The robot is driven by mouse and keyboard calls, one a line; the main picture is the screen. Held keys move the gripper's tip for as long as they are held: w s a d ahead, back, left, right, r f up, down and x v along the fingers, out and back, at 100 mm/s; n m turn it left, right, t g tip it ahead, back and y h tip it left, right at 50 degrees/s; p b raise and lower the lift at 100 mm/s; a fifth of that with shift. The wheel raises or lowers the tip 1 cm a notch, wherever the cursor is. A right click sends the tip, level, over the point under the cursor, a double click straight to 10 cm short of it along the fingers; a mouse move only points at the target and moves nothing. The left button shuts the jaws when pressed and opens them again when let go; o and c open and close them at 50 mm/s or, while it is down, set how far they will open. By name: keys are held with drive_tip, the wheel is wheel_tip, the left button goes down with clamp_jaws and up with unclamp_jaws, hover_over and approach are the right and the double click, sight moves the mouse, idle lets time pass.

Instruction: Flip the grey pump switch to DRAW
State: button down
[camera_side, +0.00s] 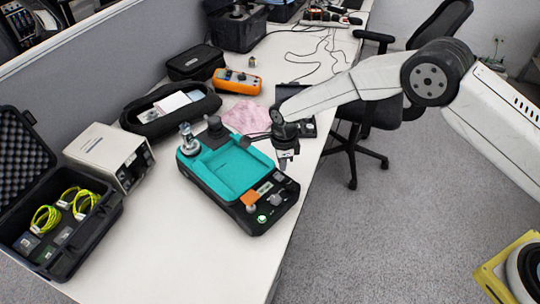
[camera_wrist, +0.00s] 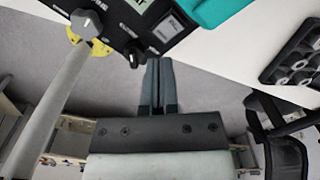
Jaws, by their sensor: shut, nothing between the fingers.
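The teal and black calibration unit (camera_side: 195,172) stands on the white table, its control panel at the near right end. The panel has an orange part (camera_side: 250,198), a small display (camera_side: 264,188) and a lit green button (camera_side: 262,219). A small grey part (camera_side: 278,177) at the panel's right edge may be the pump switch; its position cannot be read. My gripper (camera_side: 283,166) is shut and empty, at the unit's right edge near that part. In the wrist view my fingers (camera_wrist: 160,62) are together, below a grey-framed square part (camera_wrist: 165,28); contact cannot be told. A grey knob (camera_wrist: 85,22) is at left.
A metal post (camera_side: 187,138) and a dark knob (camera_side: 214,126) rise at the unit's far end. The near table is clear.

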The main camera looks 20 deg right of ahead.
sight(285, 179)
drive_tip(key=shift+r, duration=1.35)
drive_tip(key=s+d+r+n+t, duration=0.1)
drive_tip(key=s+d+r+n, duration=0.8)
drive_tip(key=d+r+n, duration=0.3)
drive_tip(key=s+d+r+n, duration=0.1)
drive_tip(key=s+d+n, duration=0.3)
drive_tip(key=s, duration=0.3)
drive_tip(key=s+d+r+n+t, duration=0.1)
drive_tip(key=s+d+n, duration=0.4)
drive_tip(key=s, duration=0.3)
drive_tip(key=shift+s+r+t, duration=0.15)
drive_tip(key=shift+s+t, duration=0.15)
